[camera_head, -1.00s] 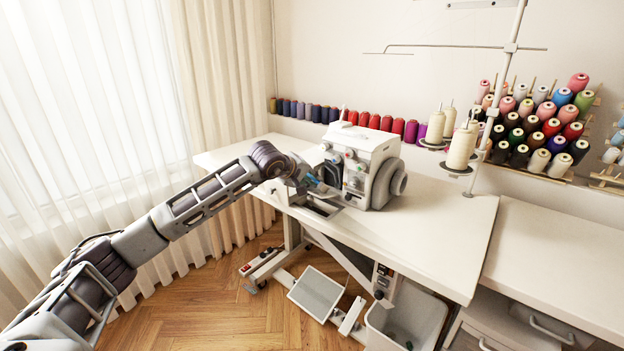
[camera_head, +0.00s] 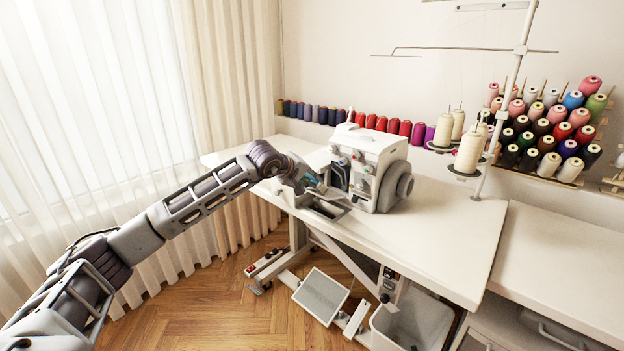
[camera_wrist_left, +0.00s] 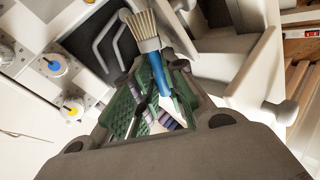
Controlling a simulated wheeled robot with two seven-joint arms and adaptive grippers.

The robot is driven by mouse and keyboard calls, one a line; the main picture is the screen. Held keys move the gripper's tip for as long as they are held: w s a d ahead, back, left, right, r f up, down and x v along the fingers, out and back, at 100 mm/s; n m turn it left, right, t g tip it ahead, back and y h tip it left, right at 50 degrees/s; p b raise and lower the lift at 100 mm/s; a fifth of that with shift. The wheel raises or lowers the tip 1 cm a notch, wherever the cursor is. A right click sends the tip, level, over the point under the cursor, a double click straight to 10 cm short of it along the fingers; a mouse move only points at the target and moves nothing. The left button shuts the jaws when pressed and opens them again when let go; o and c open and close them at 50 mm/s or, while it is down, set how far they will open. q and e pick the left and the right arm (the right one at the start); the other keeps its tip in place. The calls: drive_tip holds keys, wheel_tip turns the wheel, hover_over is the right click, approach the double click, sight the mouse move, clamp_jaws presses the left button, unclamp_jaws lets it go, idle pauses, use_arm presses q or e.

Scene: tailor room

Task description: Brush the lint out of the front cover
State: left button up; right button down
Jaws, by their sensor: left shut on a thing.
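The white serger (camera_head: 373,160) stands on the sewing table, with its front cover (camera_head: 322,208) swung open and lowered. The cover's light wall also shows in the left wrist view (camera_wrist_left: 235,65). My left gripper (camera_head: 316,189) is at the open front of the machine. In the left wrist view my left gripper (camera_wrist_left: 158,95) is shut on a brush with a blue handle (camera_wrist_left: 158,72) and pale bristles (camera_wrist_left: 142,25). The bristles point away from the gripper, between the machine's dark opening and the cover. I cannot make out lint or whether the bristles touch the cover. My right gripper is not in view.
The white table (camera_head: 440,240) is clear right of the machine. A thread stand (camera_head: 503,110) with cream cones rises behind it. Coloured spools line the wall. A grey bin (camera_head: 412,322) and a pedal (camera_head: 320,296) are below. A curtain hangs at left.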

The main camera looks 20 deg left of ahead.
use_arm(q)
drive_tip(key=shift+s+a+r, duration=0.2)
drive_tip(key=shift+s+a, duration=0.05)
drive_tip(key=shift+s, duration=0.15)
drive_tip(key=shift+s+a+r, duration=0.15)
drive_tip(key=shift+s+a, duration=0.05)
drive_tip(key=shift+s, duration=0.2)
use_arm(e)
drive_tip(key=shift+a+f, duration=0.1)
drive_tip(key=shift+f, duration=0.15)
use_arm(q)
drive_tip(key=shift+s+d+b, duration=0.2)
drive_tip(key=shift+d, duration=0.35)
drive_tip(key=shift+s+d+b, duration=0.15)
drive_tip(key=shift+s+d, duration=0.05)
drive_tip(key=shift+d, duration=0.35)
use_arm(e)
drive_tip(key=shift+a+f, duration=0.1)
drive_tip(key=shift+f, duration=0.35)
use_arm(q)
drive_tip(key=shift+w+a, duration=0.1)
drive_tip(key=shift+a, duration=0.05)
drive_tip(key=shift+w+a, duration=0.15)
drive_tip(key=shift+a, duration=0.35)
